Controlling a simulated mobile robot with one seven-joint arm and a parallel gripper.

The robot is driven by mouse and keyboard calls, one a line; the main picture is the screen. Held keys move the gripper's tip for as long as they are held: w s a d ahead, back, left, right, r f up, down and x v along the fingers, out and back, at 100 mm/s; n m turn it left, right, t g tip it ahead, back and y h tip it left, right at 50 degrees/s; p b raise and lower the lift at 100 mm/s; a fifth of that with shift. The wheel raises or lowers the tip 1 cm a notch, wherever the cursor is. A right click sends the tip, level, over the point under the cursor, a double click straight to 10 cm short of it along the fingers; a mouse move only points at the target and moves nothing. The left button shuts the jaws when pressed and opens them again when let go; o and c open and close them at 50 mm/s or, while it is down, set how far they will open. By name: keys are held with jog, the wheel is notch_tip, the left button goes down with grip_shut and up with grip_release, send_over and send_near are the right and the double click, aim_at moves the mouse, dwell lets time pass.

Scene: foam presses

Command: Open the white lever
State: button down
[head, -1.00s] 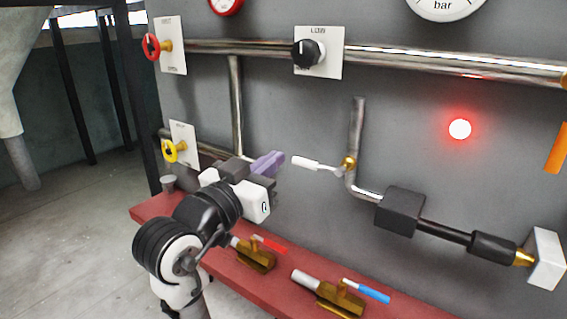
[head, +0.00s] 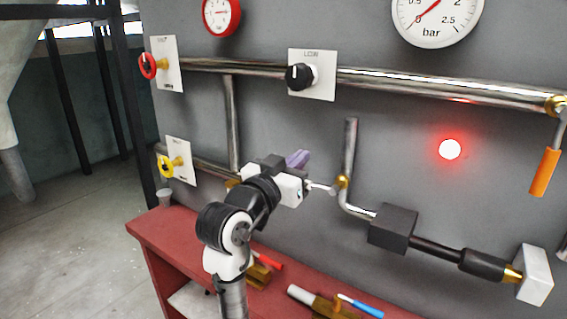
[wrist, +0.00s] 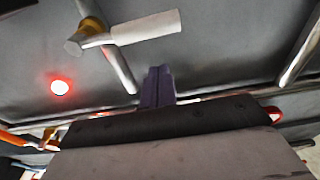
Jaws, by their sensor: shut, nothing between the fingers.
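The white lever (head: 318,186) sticks out to the left of a brass valve (head: 342,182) on a bent steel pipe. In the head view, my gripper body hides most of its handle. In the wrist view, the white handle (wrist: 146,27) shows whole at the top, pointing right from its brass fitting (wrist: 90,36). My gripper (head: 300,158) has purple fingers, pressed together with nothing between them. The fingers (wrist: 157,80) point at the wall beside the lever, and a gap shows between them and the handle in the wrist view.
A black box (head: 392,229) sits on the pipe to the right. A red bench (head: 165,237) below carries valves with a red handle (head: 270,262) and a blue handle (head: 362,306). A red light (head: 449,149) glows on the wall. An orange handle (head: 545,172) hangs at right.

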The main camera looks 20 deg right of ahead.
jog(key=shift+s+a+f, duration=0.1)
jog(key=shift+a+f, duration=0.15)
jog(key=shift+f, duration=0.6)
jog(key=shift+s+a+f, duration=0.1)
jog(key=shift+a+f, duration=0.1)
jog(key=shift+f, duration=0.65)
jog(key=shift+w+f, duration=0.1)
